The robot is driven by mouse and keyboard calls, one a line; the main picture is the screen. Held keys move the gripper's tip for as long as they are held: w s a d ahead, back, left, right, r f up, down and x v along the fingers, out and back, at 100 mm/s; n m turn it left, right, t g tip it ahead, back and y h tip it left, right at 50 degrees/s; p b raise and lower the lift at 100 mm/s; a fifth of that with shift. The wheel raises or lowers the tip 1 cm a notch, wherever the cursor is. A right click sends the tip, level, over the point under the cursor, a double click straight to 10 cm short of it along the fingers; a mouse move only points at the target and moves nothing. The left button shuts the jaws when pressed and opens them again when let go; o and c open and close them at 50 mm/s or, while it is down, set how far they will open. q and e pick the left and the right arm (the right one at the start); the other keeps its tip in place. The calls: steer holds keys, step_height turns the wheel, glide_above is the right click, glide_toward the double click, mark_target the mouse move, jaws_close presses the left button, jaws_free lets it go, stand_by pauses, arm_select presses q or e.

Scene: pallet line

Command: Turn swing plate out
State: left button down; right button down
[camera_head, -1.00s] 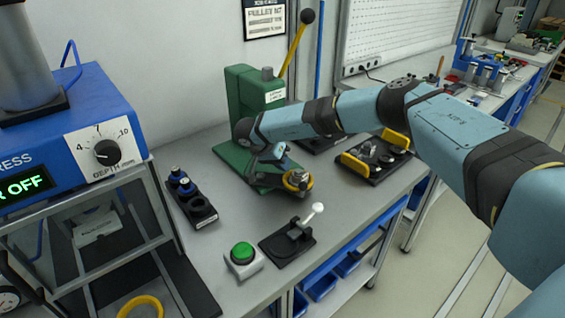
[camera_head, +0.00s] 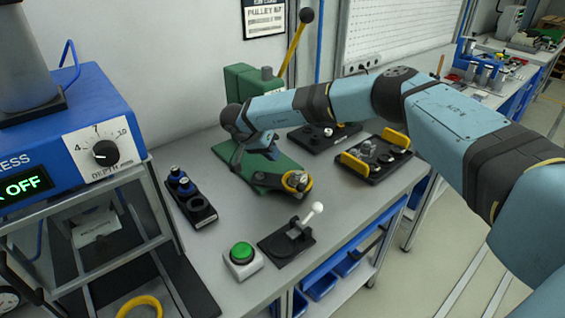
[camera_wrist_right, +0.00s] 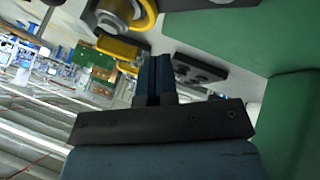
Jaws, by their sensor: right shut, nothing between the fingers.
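The green press (camera_head: 246,82) stands against the wall, partly hidden behind my right arm. In the right wrist view the shut fingers (camera_wrist_right: 155,75) show, with the yellow-rimmed part (camera_wrist_right: 125,14) at the top and green press metal (camera_wrist_right: 290,120) on the right. My left gripper is out of view.
A toggle clamp (camera_head: 290,241) and a green button (camera_head: 242,253) sit in front. A black holder with blue-topped parts (camera_head: 190,198) stands left. A black tray with yellow handles (camera_head: 375,160) stands right. The press's yellow lever (camera_head: 293,45) rises behind my arm.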

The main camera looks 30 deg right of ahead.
steer(key=v, duration=0.8)
steer(key=shift+a, duration=0.15)
